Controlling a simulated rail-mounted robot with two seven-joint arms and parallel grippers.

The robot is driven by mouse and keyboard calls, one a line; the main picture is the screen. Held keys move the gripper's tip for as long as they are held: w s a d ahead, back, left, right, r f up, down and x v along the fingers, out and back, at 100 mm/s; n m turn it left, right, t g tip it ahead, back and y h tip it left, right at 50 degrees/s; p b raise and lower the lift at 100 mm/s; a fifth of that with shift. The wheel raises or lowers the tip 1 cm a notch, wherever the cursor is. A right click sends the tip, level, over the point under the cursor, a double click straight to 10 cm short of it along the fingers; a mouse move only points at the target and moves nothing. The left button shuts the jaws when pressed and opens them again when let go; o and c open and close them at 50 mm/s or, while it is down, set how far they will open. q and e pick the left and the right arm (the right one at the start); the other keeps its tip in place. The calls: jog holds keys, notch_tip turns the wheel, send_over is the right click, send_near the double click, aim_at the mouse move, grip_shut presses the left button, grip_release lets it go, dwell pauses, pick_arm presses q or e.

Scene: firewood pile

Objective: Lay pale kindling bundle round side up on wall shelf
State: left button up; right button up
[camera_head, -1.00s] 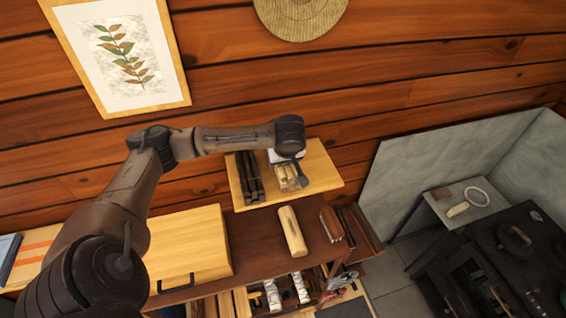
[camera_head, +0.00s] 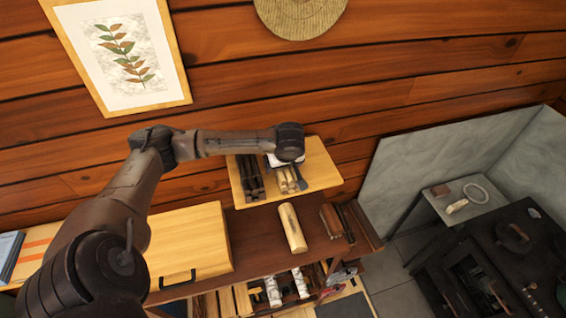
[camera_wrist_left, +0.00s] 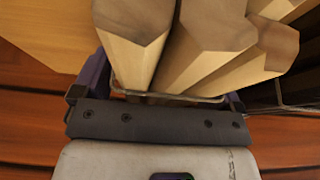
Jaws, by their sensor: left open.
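The pale kindling bundle (camera_head: 287,181) lies on the wall shelf (camera_head: 318,170), partly hidden by my left gripper (camera_head: 288,166) above it. In the left wrist view the pale bundle (camera_wrist_left: 195,65) shows several sticks with pale faces and grey-brown ends, with a thin band across them. My open left gripper (camera_wrist_left: 165,97) is at the bundle, with purple finger parts showing on both sides of it. Whether the fingers touch it, and which side of the bundle is round, I cannot tell. My right gripper is not in view.
A dark bundle (camera_head: 249,178) lies on the shelf just left of the pale one. A pale split log (camera_head: 292,228) and brown pieces (camera_head: 331,221) lie on the dark surface below. A wooden box (camera_head: 190,243) stands to the left. The shelf's right side is clear.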

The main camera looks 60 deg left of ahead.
pick_arm(q)
jog(key=b+v, duration=0.2)
jog(key=v, duration=0.5)
jog(key=shift+d+r, duration=0.15)
jog(key=shift+r, duration=0.15)
jog(key=v, duration=0.3)
jog(key=shift+s+d+r+p, duration=0.1)
jog(key=shift+d+r+p, duration=0.2)
jog(key=shift+r, duration=0.45)
